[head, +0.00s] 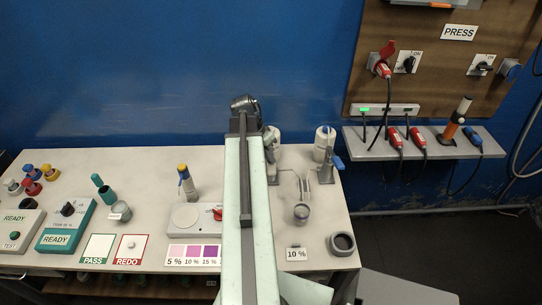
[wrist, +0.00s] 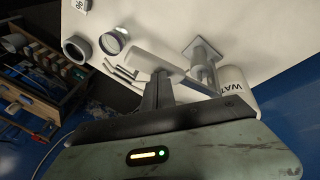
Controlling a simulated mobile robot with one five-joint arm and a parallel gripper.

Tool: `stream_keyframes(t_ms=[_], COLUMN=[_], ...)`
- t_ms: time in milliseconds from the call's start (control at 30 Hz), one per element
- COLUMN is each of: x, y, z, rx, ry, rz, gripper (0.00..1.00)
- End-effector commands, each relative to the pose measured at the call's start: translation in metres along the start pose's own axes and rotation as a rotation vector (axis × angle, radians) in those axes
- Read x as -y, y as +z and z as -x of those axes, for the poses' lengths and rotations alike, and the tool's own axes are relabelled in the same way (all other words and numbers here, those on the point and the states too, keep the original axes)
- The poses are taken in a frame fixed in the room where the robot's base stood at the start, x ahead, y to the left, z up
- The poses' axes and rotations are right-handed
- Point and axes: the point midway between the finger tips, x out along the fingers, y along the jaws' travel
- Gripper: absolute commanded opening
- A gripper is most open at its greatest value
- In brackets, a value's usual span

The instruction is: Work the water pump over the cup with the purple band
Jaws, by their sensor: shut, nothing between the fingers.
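My gripper (wrist: 157,88) shows as dark fingers in the wrist view, shut and empty. A pale grey bar (wrist: 135,53), perhaps the pump handle, lies just beyond the fingertips; I cannot tell whether they touch. A white bottle (wrist: 234,80) lettered "WAT" stands to the right, beside a grey post on a square foot (wrist: 203,50). A round cup (wrist: 113,41) stands left of the bar and shows in the head view (head: 301,212) near a thin spout. No purple band is visible on it. In the head view my arm hides part of the pump area, and the fingers cannot be made out.
A dark ring-shaped holder (head: 342,244) stands near the table's front right, beside a "10 %" label (head: 296,254). A white bottle (head: 324,143) with a blue-topped part (head: 338,163) stands at the back right. A scale (head: 190,218) is left of my arm.

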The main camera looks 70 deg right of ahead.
Motion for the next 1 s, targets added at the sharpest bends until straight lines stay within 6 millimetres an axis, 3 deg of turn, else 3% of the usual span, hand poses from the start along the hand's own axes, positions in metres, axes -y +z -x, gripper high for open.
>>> stream_keyframes(t_ms=[333,767,1000], x=[0.001,0.011,0.005], y=[0.002,0.018,0.01], z=[-0.006,-0.056,-0.029], rx=[0.001,0.0,0.0], ry=[0.0,-0.001,-0.001], rz=[0.0,0.0,0.0], gripper=[0.0,0.0,0.0])
